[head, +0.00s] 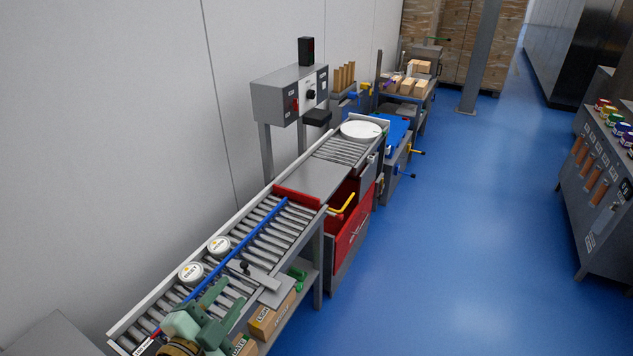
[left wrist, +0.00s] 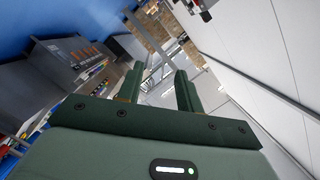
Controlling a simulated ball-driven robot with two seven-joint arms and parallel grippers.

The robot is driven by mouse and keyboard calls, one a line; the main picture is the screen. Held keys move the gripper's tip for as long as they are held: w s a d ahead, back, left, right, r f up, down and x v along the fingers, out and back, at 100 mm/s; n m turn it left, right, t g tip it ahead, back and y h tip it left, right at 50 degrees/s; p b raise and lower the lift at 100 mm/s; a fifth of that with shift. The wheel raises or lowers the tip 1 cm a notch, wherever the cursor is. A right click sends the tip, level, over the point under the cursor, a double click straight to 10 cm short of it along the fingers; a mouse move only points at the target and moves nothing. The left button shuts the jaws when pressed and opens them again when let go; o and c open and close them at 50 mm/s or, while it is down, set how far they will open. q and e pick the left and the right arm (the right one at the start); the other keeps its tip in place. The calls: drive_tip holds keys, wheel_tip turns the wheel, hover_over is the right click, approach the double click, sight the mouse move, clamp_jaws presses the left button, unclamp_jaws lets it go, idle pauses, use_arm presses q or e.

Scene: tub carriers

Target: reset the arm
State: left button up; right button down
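My left gripper (head: 231,300) is at the bottom of the head view, over the near end of the roller conveyor (head: 279,236). In the left wrist view its two green fingers (left wrist: 159,78) stand apart with nothing between them. Two white lidded tubs, a nearer one (head: 191,273) and a farther one (head: 219,246), stand on the rollers to the left of a blue guide rail (head: 235,247). The gripper appears apart from both tubs. My right gripper is in neither view.
A red bar (head: 298,196) crosses the conveyor's far end, with a red cabinet (head: 352,222) beyond. A grey control box (head: 290,94) stands by the wall. Cardboard boxes (head: 270,318) sit on a shelf below. Blue floor (head: 450,240) is clear to the right.

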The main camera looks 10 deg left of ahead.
use_arm(q)
drive_tip(key=s+a+f+n+g+y, duration=0.65)
drive_tip(key=s+a+g+y, duration=0.2)
drive_tip(key=s, duration=0.35)
drive_tip(key=s+d+f+g+h+b, duration=0.2)
drive_tip(key=f+b, duration=0.4)
drive_tip(key=f, duration=1.3)
drive_tip(key=s+d+f+g+h+b, duration=0.2)
drive_tip(key=f+b, duration=0.4)
drive_tip(key=f, duration=1.3)
drive_tip(key=s+f+n+g+h+b, duration=0.1)
drive_tip(key=s+f+b, duration=0.7)
drive_tip(key=s+f, duration=1.1)
wheel_tip(320, 180, down, 6)
drive_tip(key=shift+s+a+r+n+g+b, duration=0.25)
drive_tip(key=shift+n+g+b, duration=0.1)
drive_tip(key=shift+n+g, duration=0.55)
